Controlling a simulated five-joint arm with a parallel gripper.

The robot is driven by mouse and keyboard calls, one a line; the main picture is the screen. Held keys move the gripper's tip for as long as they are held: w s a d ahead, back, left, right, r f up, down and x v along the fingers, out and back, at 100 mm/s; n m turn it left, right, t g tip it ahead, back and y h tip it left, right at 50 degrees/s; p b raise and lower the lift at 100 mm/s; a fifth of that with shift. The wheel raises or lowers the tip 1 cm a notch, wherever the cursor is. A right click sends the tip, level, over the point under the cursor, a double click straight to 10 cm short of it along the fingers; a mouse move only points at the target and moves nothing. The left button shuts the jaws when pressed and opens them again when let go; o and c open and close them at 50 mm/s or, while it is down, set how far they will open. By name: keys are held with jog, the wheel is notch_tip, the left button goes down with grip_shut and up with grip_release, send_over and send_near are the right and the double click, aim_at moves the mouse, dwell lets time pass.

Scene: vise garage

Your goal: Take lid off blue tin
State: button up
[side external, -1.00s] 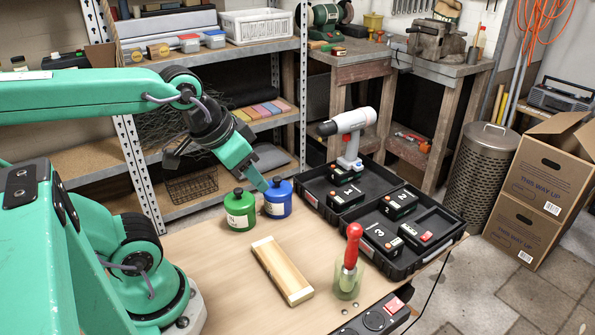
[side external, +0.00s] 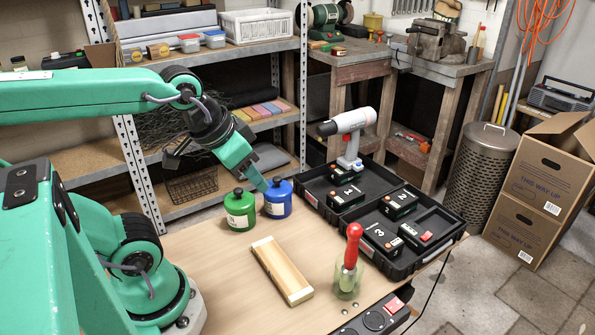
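The blue tin (side external: 277,203) stands upright on the workbench (side external: 215,285), near its back edge. It has a pale label on its side and a dark knob on top of its lid. My gripper (side external: 264,185) reaches down from the upper left to the top of the blue tin, at the lid's left side. I cannot tell whether its fingers touch or grip the lid, since only one finger shows clearly. A green tin (side external: 240,212) with a dark knob stands close beside the blue tin, to its left.
A wooden block (side external: 282,271) lies in the middle of the bench. A red-handled brush stands in a glass jar (side external: 347,282). An open black case (side external: 345,192) with batteries and a white drill (side external: 347,135) is right of the blue tin. Bare bench lies at the front left.

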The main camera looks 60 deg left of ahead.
jog(key=shift+o, duration=0.2)
jog(key=o, duration=0.8)
jog(key=shift+c, duration=0.2)
jog(key=shift+w, duration=0.1)
jog(key=n+g, duration=0.5)
jog(key=n, duration=2.4)
send_over(277, 178)
jog(key=f, duration=0.8)
jog(key=shift+d+f, duration=0.15)
jog(key=shift+d, duration=0.15)
jog(key=shift+w+a+f+n+g, duration=0.2)
jog(key=shift+a+f+n+g, duration=0.15)
jog(key=shift+n, duration=0.45)
jog(key=shift+s+f, duration=0.15)
jog(key=shift+f, duration=3.75)
